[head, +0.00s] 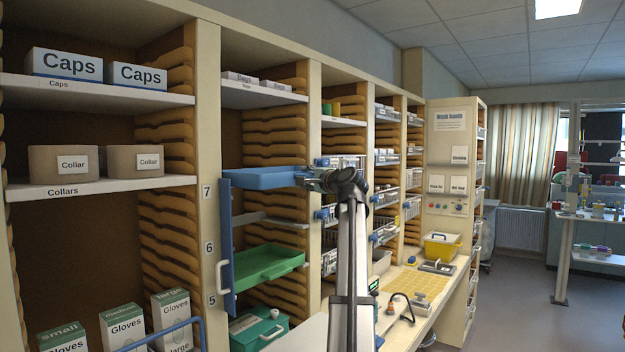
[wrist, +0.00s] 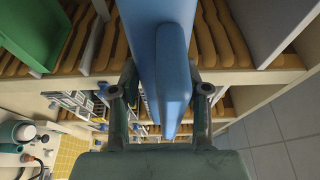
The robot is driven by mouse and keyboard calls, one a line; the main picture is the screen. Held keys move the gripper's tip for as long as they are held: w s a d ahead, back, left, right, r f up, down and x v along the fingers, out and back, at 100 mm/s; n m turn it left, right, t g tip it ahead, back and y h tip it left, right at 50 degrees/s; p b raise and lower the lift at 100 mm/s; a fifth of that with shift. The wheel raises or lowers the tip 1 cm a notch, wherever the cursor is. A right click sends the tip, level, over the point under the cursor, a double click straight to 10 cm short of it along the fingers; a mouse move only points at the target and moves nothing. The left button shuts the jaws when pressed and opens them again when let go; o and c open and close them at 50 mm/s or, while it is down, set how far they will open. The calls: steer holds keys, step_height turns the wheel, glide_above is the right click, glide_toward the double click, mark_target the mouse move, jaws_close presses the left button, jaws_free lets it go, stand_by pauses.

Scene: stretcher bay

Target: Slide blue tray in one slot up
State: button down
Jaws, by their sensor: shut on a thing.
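The blue tray (head: 262,178) is level in the second bay, about at the height of the label 7 (head: 207,192). My gripper (head: 312,180) is shut on the tray's right end. In the wrist view the blue tray (wrist: 172,65) runs between the two fingers of my gripper (wrist: 163,100). How far the tray sits on the side runners (head: 290,200) is hidden by the tray and my arm. The labels 6 (head: 209,248) and 5 (head: 212,300) are lower on the same upright.
Below the tray are a grey shelf (head: 250,218) and a green tray (head: 268,262). A blue door with a white handle (head: 222,275) stands open at the bay's left. A shelf with boxes (head: 262,95) is above, with clear space between.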

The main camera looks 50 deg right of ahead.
steer(key=shift+w+d+f, duration=0.1)
steer(key=shift+w+f, duration=0.05)
steer(key=shift+w, duration=2.4)
steer(key=shift+w+d+f, duration=0.1)
steer(key=shift+w, duration=2.4)
steer(key=shift+w+f, duration=0.15)
steer(key=shift+w, duration=2.75)
steer(key=shift+f+b, duration=0.65)
steer(key=shift+f, duration=0.4)
steer(key=shift+c, duration=2.4)
jaws_free()
steer(key=v, duration=1.2)
